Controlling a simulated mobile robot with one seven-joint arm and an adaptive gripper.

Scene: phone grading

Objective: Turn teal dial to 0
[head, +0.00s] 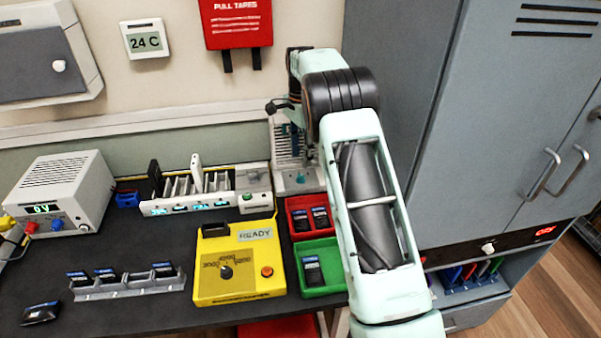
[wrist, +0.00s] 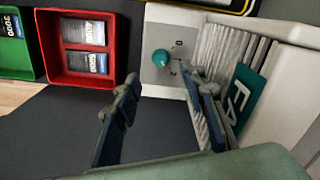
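The teal dial (wrist: 161,58) is a small round knob on the pale front panel of a ribbed device (wrist: 165,20) in the wrist view. A small mark like a 0 is printed near the dial, and another mark is close by. I cannot tell where its pointer stands. In the head view the teal dial (head: 300,179) shows small on the device's front ledge, left of my arm. My gripper (wrist: 161,80) is open and empty, its two dark blue fingers apart, with the dial showing between and just beyond the tips. I see no contact with the dial.
A red tray (head: 298,204) and a green tray (head: 339,288) with dark phones or cells lie in front of the device. A yellow tester (head: 207,286) reading READY is to their left. A slotted rack (head: 232,183) stands left of the device; a grey cabinet (head: 480,130) is at right.

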